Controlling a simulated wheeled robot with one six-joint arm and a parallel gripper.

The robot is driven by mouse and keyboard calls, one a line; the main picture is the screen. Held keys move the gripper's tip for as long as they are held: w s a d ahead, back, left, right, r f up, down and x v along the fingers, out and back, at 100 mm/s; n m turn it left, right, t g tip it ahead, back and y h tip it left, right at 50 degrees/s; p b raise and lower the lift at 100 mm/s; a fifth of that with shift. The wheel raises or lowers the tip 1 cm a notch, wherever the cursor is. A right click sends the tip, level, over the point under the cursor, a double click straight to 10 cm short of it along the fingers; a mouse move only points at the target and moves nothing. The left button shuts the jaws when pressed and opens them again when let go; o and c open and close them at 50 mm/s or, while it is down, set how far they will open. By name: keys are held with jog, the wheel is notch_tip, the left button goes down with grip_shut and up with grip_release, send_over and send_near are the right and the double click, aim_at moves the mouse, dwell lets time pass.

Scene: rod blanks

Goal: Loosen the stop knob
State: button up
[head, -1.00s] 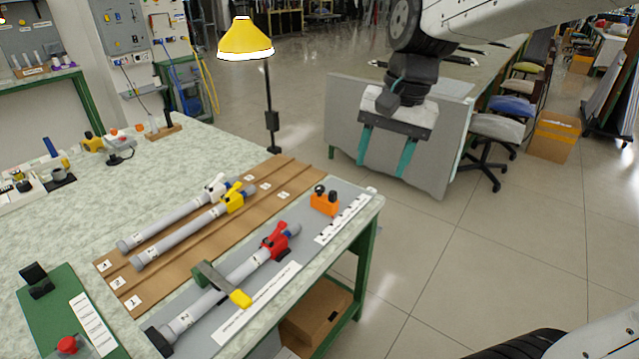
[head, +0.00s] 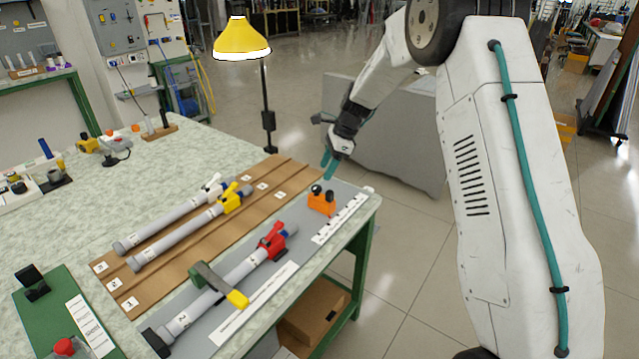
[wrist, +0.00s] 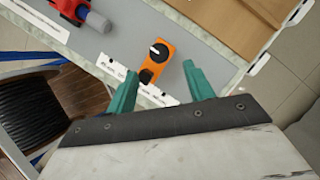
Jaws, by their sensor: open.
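The orange stop block (head: 321,203) sits on the grey plate near the table's right end. It carries two dark knobs; I cannot tell which is the stop knob. In the wrist view the block (wrist: 160,57) shows one knob (wrist: 158,49) with a white mark and a black one (wrist: 146,76) at its nearer end. My gripper (head: 329,166) is open and empty, above and just behind the block. In the wrist view its teal fingers (wrist: 158,72) appear on either side of the block's near end, with no visible contact.
A grey rod (head: 225,285) with a red fitting (head: 272,241) lies on the plate under a yellow-ended clamp (head: 237,299). Two more rods lie on a brown grooved board (head: 255,208). A yellow lamp (head: 241,42) stands behind. A ruled white strip (head: 343,217) lies beside the block.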

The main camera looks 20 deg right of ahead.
aim_at(317, 187)
jog(key=x, duration=0.6)
jog(key=shift+a+f, duration=0.1)
jog(key=shift+f, duration=0.15)
jog(key=c, duration=1)
